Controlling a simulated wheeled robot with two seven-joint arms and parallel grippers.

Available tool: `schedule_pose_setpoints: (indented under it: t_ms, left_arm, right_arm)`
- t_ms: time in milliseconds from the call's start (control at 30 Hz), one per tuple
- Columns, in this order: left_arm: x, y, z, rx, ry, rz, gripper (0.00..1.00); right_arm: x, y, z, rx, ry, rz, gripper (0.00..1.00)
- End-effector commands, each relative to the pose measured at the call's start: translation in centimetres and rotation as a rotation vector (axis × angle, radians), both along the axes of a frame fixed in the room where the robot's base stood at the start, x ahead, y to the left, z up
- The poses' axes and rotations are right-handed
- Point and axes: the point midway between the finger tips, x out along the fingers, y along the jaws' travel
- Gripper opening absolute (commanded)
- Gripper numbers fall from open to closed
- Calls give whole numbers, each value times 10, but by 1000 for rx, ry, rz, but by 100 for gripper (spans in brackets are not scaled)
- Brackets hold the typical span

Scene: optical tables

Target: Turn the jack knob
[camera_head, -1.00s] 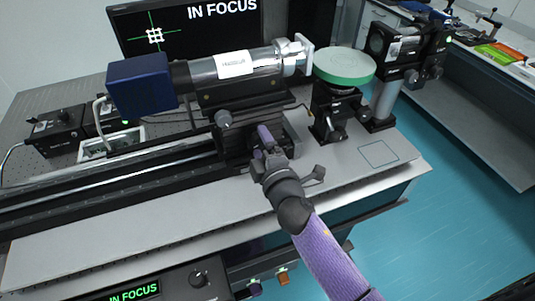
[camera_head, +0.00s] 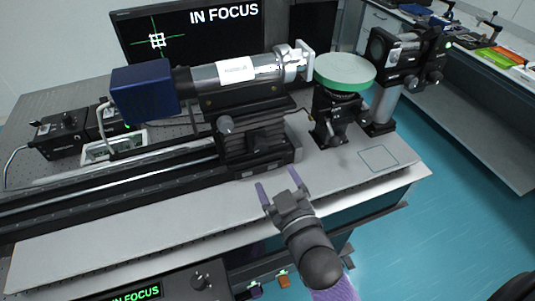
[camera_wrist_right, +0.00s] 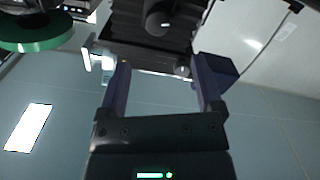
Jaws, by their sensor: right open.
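The black jack (camera_head: 268,132) stands on the bench under the silver tube. Its dark round knob (camera_head: 260,149) faces the front edge, hard to pick out against the black body. In the right wrist view, the knob (camera_wrist_right: 160,20) shows near the top centre, with a pale mark. My right gripper (camera_head: 278,178) is open and empty in front of the jack, apart from the knob. Its two fingers also show in the right wrist view (camera_wrist_right: 162,62), with the knob beyond their tips. My left gripper is not in view.
The silver tube (camera_head: 262,68) with its blue box (camera_head: 144,92) lies above the jack. A smaller side knob (camera_head: 225,124) sits beside it. A green-rimmed disc (camera_head: 345,72) on a mount stands to the right. The bench front strip (camera_head: 130,215) is clear. A screen reads "IN FOCUS".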

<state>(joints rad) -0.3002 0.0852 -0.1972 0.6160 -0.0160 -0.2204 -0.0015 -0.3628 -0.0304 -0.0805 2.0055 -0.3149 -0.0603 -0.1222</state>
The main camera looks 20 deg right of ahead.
Motion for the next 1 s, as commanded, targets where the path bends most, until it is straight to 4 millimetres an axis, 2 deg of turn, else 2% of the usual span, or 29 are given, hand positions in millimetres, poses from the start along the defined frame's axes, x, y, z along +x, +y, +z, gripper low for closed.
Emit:
schedule_pose_setpoints:
  t_ms: [33,133,400,533,700,900,933,1000]
  left_arm:
    - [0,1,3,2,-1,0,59]
    - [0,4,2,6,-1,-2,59]
    - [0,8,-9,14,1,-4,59]
    - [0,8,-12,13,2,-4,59]
    - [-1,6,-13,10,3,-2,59]
    - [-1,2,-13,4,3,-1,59]
    - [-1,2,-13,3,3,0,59]
    - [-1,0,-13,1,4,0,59]
  right_arm:
    - [0,-1,3,129,0,-8,84]
    - [6,-2,2,258,-1,-14,84]
    - [67,1,1,259,-3,-12,84]
    - [88,1,0,258,0,-12,84]
    - [98,2,2,257,0,-12,84]
    - [99,2,2,256,0,-12,84]
    - [99,2,2,256,0,-12,82]
    - [99,2,2,255,0,-12,67]
